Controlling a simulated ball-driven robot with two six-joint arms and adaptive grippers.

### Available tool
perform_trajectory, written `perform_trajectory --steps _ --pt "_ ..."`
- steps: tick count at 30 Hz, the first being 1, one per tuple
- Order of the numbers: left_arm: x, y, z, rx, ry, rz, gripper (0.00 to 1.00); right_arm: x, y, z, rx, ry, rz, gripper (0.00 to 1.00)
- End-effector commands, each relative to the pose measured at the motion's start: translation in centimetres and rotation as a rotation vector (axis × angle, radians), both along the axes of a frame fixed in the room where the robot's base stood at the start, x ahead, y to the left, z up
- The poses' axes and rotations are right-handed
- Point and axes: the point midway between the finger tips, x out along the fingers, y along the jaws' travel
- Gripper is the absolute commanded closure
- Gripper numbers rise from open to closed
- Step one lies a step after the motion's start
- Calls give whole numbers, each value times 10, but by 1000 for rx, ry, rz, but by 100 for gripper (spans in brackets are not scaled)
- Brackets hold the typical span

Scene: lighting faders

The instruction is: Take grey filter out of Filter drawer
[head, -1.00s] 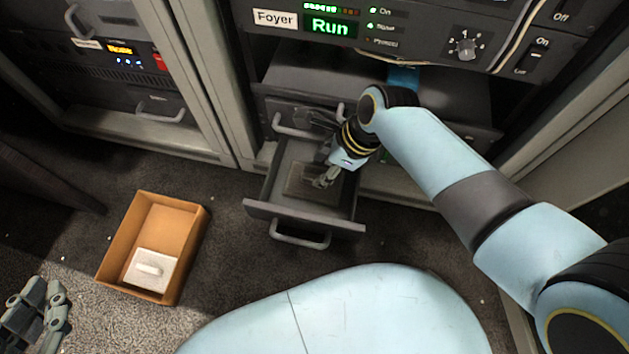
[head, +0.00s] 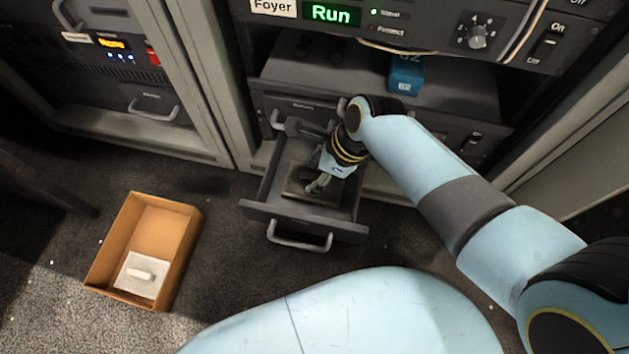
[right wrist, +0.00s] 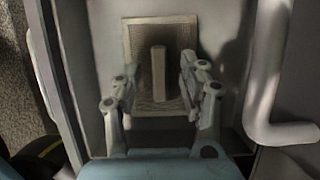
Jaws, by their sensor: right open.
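The filter drawer (head: 345,228) is pulled open low in the rack. The grey filter (right wrist: 140,75) lies flat on the drawer floor, a meshed square with a raised bar handle (right wrist: 159,73); in the head view the filter (head: 293,188) is partly hidden by my gripper. My right gripper (head: 316,186) reaches down into the drawer. My left gripper is out of view.
A cardboard box (head: 170,228) on the carpet at left holds a white filter-like block (head: 141,274). A blue box (head: 406,75) stands on the shelf above the drawer.

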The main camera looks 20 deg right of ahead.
Motion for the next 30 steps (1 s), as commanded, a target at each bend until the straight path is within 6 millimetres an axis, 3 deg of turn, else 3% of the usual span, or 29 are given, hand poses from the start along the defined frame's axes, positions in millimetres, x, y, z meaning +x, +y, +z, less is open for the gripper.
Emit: perform_trajectory --steps 8,18,30 --pt "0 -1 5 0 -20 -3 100 1 0 0 0 0 0 58" --pt "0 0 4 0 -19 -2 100 0 0 0 0 0 0 100" --pt "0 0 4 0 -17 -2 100 0 0 0 0 0 0 100"
